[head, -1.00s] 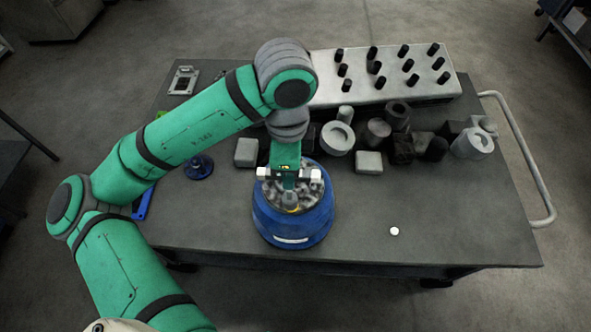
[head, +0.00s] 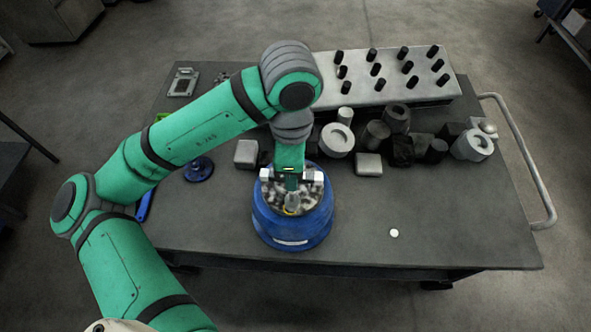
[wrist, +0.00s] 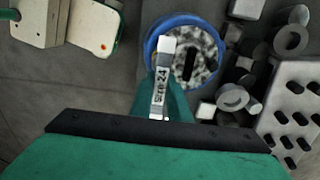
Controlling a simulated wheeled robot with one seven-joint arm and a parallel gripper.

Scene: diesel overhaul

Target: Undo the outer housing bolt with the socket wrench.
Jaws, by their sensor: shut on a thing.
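My gripper (head: 290,176) is above the blue round housing (head: 290,232) and shut on the socket wrench (head: 316,175). The wrench's pale crossbar lies level across the jaws, its ends out on both sides. Its grey socket end points down into the front part of the housing's opening. In the wrist view the crossbar (wrist: 164,75) carries a "SIZE 24" label, with the blue housing rim (wrist: 151,45) behind it. The housing's top is filled with mottled grey, with a dark slot in it. The outer bolt is not seen; whether the socket sits on it I cannot tell.
The housing stands on a dark cart top (head: 440,220). Grey blocks and cylinders crowd behind it to the right, before a pale rack (head: 380,75) of black pegs. A blue disc part (head: 198,169) lies left. A small white disc (head: 394,233) lies in the clear front right.

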